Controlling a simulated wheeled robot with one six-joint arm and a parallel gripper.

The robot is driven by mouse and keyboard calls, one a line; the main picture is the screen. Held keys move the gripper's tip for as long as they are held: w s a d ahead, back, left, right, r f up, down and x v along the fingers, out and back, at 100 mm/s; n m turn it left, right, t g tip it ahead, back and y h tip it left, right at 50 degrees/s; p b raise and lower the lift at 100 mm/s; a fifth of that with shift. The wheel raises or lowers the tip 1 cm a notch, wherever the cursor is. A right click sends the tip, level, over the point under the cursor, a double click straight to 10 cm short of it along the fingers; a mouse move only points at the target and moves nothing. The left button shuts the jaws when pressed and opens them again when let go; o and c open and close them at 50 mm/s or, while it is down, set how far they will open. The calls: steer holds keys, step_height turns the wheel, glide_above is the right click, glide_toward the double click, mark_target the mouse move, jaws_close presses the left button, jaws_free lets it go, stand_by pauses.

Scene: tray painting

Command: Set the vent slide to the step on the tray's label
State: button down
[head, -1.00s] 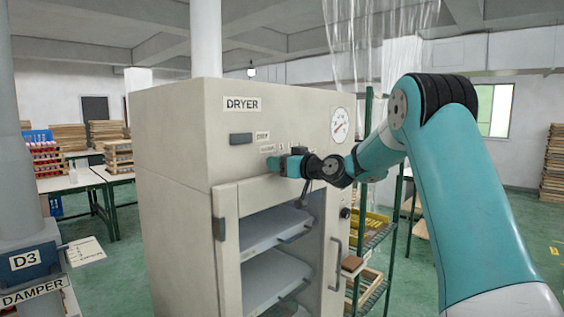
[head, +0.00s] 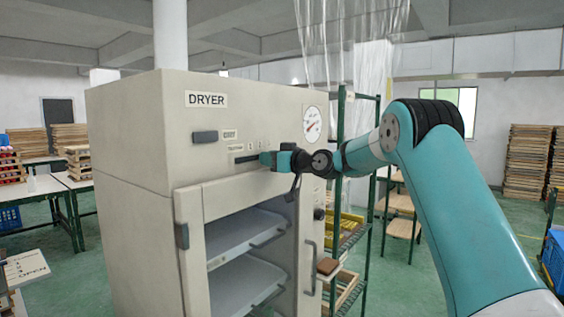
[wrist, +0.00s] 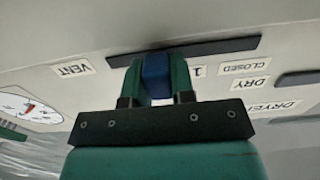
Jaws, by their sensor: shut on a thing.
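The vent slide's blue knob (wrist: 157,78) sits at a dark slot (wrist: 225,46) in the wrist view. My gripper (wrist: 160,72) is shut on the knob, with a green finger on each side. In this tilted, upside-down view, labels VENT (wrist: 74,69), 1 (wrist: 198,71) and CLOSED (wrist: 243,68) show; marks behind the fingers are hidden. In the head view my gripper (head: 272,158) is at the dryer front (head: 160,150), right of the slot's visible dark part (head: 246,159). Trays (head: 240,236) rest inside the dryer; I cannot read a tray label.
A dial (head: 312,124) is right of the DRYER sign (head: 206,99). The dryer's door frame (head: 190,240) is below my gripper. A green shelf rack (head: 350,235) stands right of the dryer.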

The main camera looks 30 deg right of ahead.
steer(key=c, duration=1)
jaws_free()
steer(key=shift+o, duration=0.2)
steer(key=shift+s+d, duration=0.1)
steer(key=shift+s+d+f+b, duration=0.1)
steer(key=shift+s+d+b, duration=0.05)
steer(key=shift+s+b, duration=0.25)
steer(key=b+v, duration=0.7)
steer(key=v, duration=0.9)
steer(key=shift+s, duration=0.2)
